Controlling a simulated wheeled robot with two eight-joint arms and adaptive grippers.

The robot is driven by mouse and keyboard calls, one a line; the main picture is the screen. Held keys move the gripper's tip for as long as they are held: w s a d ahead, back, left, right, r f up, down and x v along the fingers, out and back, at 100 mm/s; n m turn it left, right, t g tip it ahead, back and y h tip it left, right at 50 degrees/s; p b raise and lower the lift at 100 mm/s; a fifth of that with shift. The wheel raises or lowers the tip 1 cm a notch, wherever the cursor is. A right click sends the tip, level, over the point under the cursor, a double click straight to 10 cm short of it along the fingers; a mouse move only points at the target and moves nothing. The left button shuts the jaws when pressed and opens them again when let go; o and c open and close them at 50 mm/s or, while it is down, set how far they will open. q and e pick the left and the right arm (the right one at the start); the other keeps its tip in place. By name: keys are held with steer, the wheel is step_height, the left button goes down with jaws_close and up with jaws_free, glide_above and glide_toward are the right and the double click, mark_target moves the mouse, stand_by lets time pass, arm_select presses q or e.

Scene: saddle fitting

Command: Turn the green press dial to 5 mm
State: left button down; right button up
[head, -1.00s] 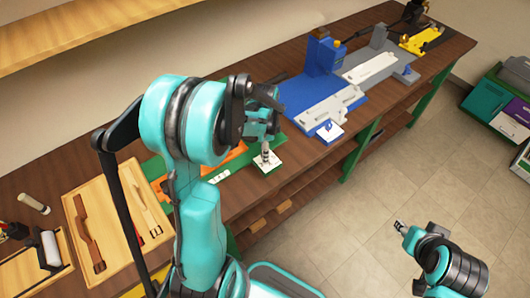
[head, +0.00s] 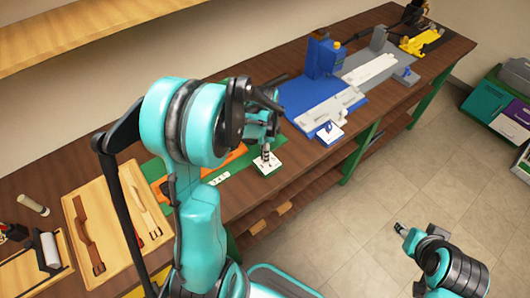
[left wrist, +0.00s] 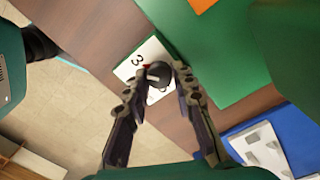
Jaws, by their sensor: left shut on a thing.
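The dial (left wrist: 158,75) shows in the left wrist view as a dark round knob with a light pointer line. It stands on a white plate (left wrist: 131,68) with a "3" and a red mark beside the knob. The plate (head: 267,163) also shows in the head view at the front edge of the green press (head: 238,180). My left gripper (left wrist: 152,80) is shut on the knob, one finger on each side. In the head view the left gripper (head: 266,150) points down over the plate. The plate's other numbers are partly hidden. My right gripper (head: 399,228) is over the floor, its jaws too small to judge.
A blue station (head: 300,96) with its own white plate (head: 330,133) stands to the right on the bench. Grey and yellow (head: 420,42) stations are farther back. A wooden tray (head: 112,232) with leather straps lies to the left.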

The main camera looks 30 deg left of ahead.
arm_select(q)
steer(key=n, duration=0.6)
steer(key=shift+b, duration=0.4)
steer(key=n, duration=1.1)
steer(key=shift+s+n+t+b, duration=0.1)
steer(key=shift+n+t+b, duration=0.2)
steer(key=shift+b, duration=0.1)
steer(key=shift+n, duration=2.6)
steer(key=c, duration=1.3)
jaws_free()
steer(key=shift+o, duration=0.2)
